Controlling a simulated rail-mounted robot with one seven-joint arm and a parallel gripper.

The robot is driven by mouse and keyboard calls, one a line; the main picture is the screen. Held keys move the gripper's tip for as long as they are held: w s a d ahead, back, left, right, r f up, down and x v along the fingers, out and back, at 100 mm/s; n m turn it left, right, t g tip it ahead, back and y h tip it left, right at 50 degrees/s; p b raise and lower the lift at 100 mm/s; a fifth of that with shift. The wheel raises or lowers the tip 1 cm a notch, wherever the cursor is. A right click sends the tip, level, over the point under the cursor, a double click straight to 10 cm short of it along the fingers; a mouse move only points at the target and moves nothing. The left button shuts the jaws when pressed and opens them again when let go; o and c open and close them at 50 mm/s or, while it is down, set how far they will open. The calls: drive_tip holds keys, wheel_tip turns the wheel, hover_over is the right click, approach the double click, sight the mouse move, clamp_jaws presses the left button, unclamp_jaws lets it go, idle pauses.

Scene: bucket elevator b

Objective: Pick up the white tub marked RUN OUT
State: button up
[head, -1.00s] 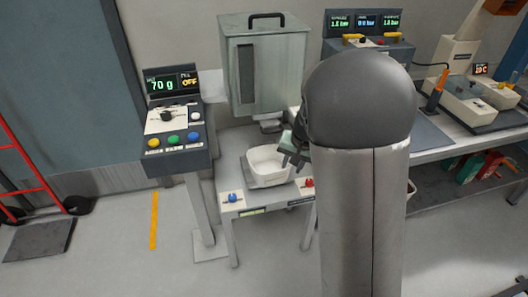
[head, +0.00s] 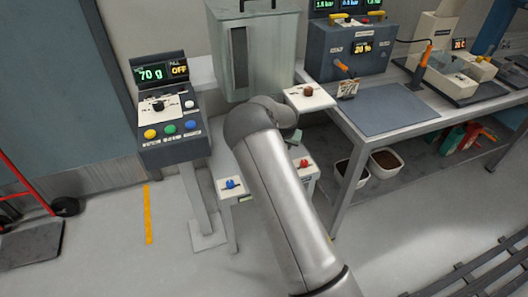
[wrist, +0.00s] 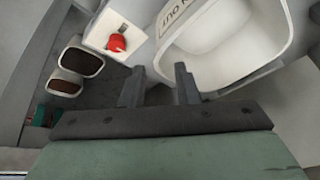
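The white tub (wrist: 225,55) shows in the wrist view at the upper right, with upside-down black lettering, partly cut off, on its rim side. In the head view now my arm hides the tub. My gripper (wrist: 159,87) is open in the wrist view, its two dark fingers apart. The right finger overlaps the tub's near corner in the picture, and the left finger is outside the tub. I cannot tell whether either touches the rim. In the head view the fingers are hidden behind my arm.
The grey hopper (head: 255,55) stands over the small stand, which has a blue knob (head: 230,183) and a red knob (head: 303,163). A control post (head: 170,125) is at left. Two brown-filled tubs (head: 385,160) sit on the low shelf beneath the right bench (head: 375,108).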

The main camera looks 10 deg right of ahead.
drive_tip(key=shift+p+x, duration=0.75)
drive_tip(key=shift+x, duration=2.95)
drive_tip(key=shift+w+a, duration=0.15)
clamp_jaws()
